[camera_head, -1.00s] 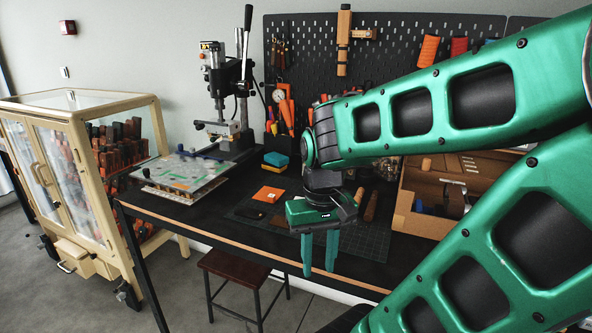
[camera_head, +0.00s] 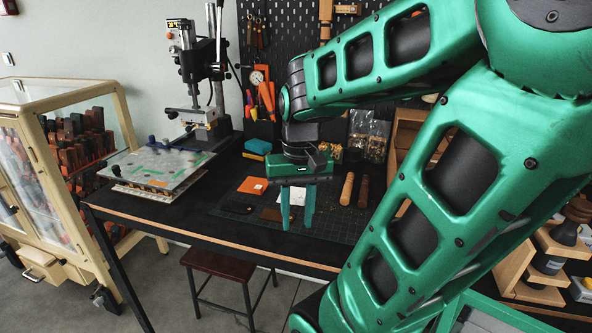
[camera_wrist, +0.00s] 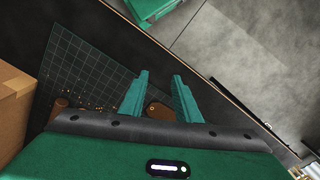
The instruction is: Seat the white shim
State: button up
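My gripper (camera_head: 297,227) is open, fingers pointing down, above the front of the cutting mat on the bench. It also shows in the wrist view (camera_wrist: 160,75), with nothing held between its fingers. A small white flat piece (camera_head: 293,195) shows behind and between the fingers; it may be the white shim, but is partly hidden. The stamping press (camera_head: 203,75) stands at the back left of the bench. In front of it is a pale board (camera_head: 158,171) with small parts on it.
An orange square (camera_head: 252,185) and a brown piece (camera_head: 271,214) lie left of my gripper. Two wooden-handled tools (camera_head: 347,188) lie to its right. The cutting mat (camera_head: 335,225) has bare room at the front. A glazed cabinet (camera_head: 50,215) stands left of the bench.

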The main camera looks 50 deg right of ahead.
aim_at(301, 197)
jog(key=w+d+r+m, duration=0.1)
jog(key=w+d, duration=0.2)
jog(key=d, duration=0.1)
jog(key=w+d+m, duration=0.2)
jog(key=w+d, duration=0.1)
jog(key=d, duration=0.2)
jog(key=w+d+r+m, duration=0.1)
jog(key=w+d, duration=0.2)
jog(key=d, duration=0.1)
jog(key=shift+w+d+r, duration=0.25)
jog(key=shift+d+r, duration=0.1)
notch_tip(301, 197, down, 7)
jog(key=shift+f, duration=0.45)
jog(key=shift+c, duration=0.6)
grip_shut()
jog(key=shift+r, duration=0.15)
jog(key=shift+r, duration=2.45)
